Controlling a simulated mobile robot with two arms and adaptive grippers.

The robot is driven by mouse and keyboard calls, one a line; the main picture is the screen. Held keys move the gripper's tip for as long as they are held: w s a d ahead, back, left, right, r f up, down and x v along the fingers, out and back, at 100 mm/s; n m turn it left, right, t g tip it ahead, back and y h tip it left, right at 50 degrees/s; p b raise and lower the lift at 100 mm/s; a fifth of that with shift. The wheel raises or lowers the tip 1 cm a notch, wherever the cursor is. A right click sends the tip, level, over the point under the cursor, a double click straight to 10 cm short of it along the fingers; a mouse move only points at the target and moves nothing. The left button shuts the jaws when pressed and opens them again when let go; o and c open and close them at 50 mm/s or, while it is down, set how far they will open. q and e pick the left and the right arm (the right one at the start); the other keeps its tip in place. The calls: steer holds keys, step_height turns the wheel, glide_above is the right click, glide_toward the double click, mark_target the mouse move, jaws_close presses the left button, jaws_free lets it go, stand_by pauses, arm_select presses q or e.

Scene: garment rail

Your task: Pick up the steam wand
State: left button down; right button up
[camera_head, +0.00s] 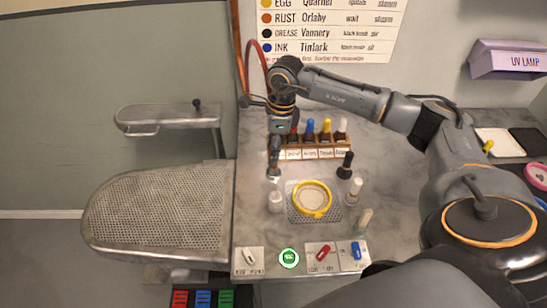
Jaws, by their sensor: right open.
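My right gripper (274,172) reaches in from the right and points down at the back left of the worktop, its fingers seen nearly edge-on. It is open. A red hose (252,62) loops down the wall just left of my right wrist and passes out of sight beside the gripper. I cannot clearly make out the steam wand; it may be partly hidden by the gripper and wrist. A white bottle (276,201) stands just below the fingertips. My left gripper is not in view.
A wooden rack (318,153) of colour-capped bottles stands right of the gripper. A yellow hoop (312,211) lies on a mesh mat. Several small bottles, including a black one (346,164), stand to the right. A perforated pressing board (158,212) lies to the left.

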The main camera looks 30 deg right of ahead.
mark_target(271, 166)
steer(key=shift+w+f, duration=0.1)
steer(key=shift+f, duration=0.5)
steer(key=shift+w+f, duration=0.1)
steer(key=shift+f, duration=0.15)
steer(key=shift+f+p, duration=0.3)
steer(key=shift+p, duration=0.05)
steer(key=f, duration=0.1)
steer(key=f+p, duration=0.1)
steer(key=f, duration=0.1)
steer(key=shift+w+d+f+p, duration=0.1)
steer(key=shift+w+f+p, duration=0.2)
steer(key=shift+p, duration=0.1)
steer(key=shift+w+f, duration=0.1)
steer(key=shift+f, duration=0.4)
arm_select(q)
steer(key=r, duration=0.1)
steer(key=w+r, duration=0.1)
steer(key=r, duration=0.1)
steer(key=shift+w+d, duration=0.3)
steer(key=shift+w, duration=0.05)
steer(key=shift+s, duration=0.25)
arm_select(e)
jaws_close()
